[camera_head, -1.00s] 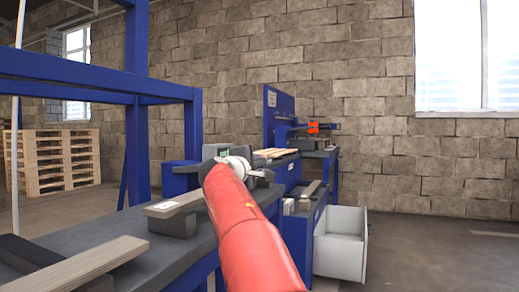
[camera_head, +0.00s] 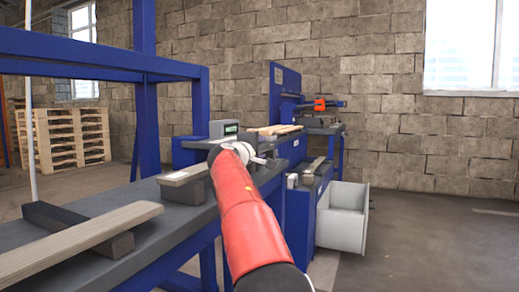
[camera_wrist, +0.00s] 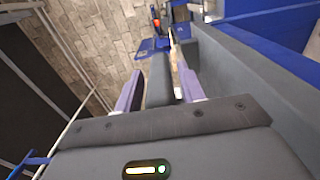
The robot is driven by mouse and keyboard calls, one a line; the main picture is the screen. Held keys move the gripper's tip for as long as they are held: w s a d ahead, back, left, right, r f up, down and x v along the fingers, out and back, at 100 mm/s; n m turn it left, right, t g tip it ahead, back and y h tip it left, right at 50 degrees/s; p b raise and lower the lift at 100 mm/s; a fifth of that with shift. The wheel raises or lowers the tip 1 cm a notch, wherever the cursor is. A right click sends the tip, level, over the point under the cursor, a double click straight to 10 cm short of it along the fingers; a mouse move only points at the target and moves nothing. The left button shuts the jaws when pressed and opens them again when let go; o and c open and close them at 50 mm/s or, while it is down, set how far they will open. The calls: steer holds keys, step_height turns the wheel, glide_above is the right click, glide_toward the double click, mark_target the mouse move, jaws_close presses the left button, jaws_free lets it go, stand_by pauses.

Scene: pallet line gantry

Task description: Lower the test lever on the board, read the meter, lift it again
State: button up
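A grey box with a small greenish display (camera_head: 231,128), likely the meter, stands on the bench just behind my wrist in the head view. Its reading is too small to tell. My gripper (camera_head: 266,160) points away over the bench, small and partly hidden by my red arm. In the wrist view my gripper's two purple-grey fingers (camera_wrist: 160,92) are apart. A dark grey bar (camera_wrist: 159,78) and a narrow wooden strip (camera_wrist: 176,68) show between and beyond them, with no clear contact. I cannot make out the test lever or its board for certain.
A light plank (camera_head: 80,240) and a short labelled board (camera_head: 182,175) rest on dark blocks on the bench (camera_head: 175,222). A blue gantry frame (camera_head: 145,80) rises at left. A white bin (camera_head: 342,217) is at right. The right floor is clear.

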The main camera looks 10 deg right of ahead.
steer(key=shift+o, duration=0.4)
steer(key=shift+f, duration=0.1)
steer(key=shift+s+a, duration=0.3)
steer(key=b+v, duration=0.2)
steer(key=v, duration=0.5)
steer(key=shift+s, duration=0.1)
